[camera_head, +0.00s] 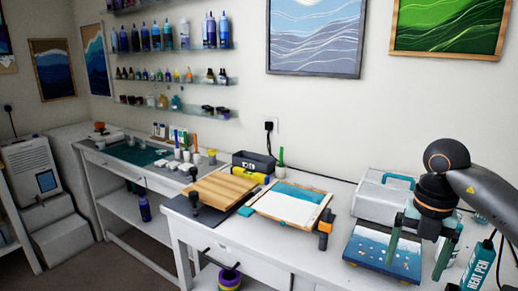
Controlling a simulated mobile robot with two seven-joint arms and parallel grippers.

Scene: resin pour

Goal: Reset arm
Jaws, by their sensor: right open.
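My right gripper (414,268) hangs at the right with its two green fingers pointing down and spread apart. It is open, with nothing seen between the fingers. Its fingers are over or in front of a blue and white speckled panel (368,252) on the white table; I cannot tell whether they touch it. My right arm comes in from the right edge. My left gripper is not in view.
On the white table (285,240) lie a wood-framed blue and white panel (290,203) and a striped wooden board (221,187). A white case (380,198) stands behind my right gripper.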

